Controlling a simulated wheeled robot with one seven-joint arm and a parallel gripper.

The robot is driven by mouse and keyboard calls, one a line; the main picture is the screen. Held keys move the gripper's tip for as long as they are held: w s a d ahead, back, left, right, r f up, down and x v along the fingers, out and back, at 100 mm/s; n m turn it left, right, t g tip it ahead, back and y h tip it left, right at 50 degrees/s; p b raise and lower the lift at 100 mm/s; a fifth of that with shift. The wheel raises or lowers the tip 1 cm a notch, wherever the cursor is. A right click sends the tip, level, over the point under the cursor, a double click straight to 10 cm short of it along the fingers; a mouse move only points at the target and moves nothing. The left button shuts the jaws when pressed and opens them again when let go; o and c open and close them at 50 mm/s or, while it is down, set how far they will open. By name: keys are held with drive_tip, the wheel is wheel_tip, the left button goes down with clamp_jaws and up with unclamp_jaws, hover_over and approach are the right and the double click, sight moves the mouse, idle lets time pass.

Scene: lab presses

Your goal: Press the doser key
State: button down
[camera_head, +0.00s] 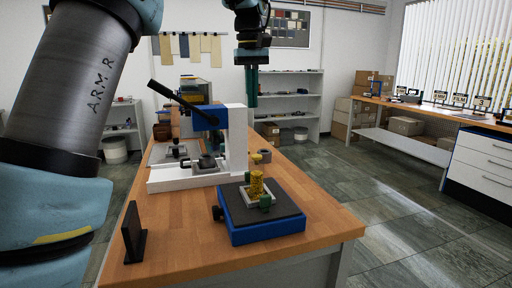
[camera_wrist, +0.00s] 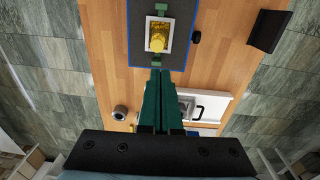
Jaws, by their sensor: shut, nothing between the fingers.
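A blue block with a dark top (camera_head: 235,233) stands near the front of the wooden bench; it also shows in the wrist view (camera_wrist: 135,50). A yellow round piece (camera_head: 257,184) stands upright in a pale square frame between green clamps on it. The same piece shows in the wrist view (camera_wrist: 157,43). I cannot tell for sure which part is the doser key. My gripper (camera_head: 252,104) points down, with its green fingers shut and empty, higher than the block and apart from it. In the wrist view its fingertips (camera_wrist: 160,72) appear just below the yellow piece.
A white and blue lever press (camera_head: 235,145) with a black handle stands behind the block. A small grey cylinder (camera_head: 264,155) sits beside it. A black upright plate (camera_head: 134,234) stands at the bench's front left. The bench's front right corner is bare.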

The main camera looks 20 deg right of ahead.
sight(256, 156)
drive_tip(key=shift+s+d+r, duration=0.2)
drive_tip(key=shift+d+r, duration=0.05)
drive_tip(key=shift+d, duration=0.05)
drive_tip(key=f+p, duration=0.1)
drive_tip(key=f, duration=0.6)
drive_tip(key=f+p, duration=0.1)
drive_tip(key=f, duration=0.6)
drive_tip(key=shift+w+d, duration=0.15)
drive_tip(key=shift+d, duration=0.05)
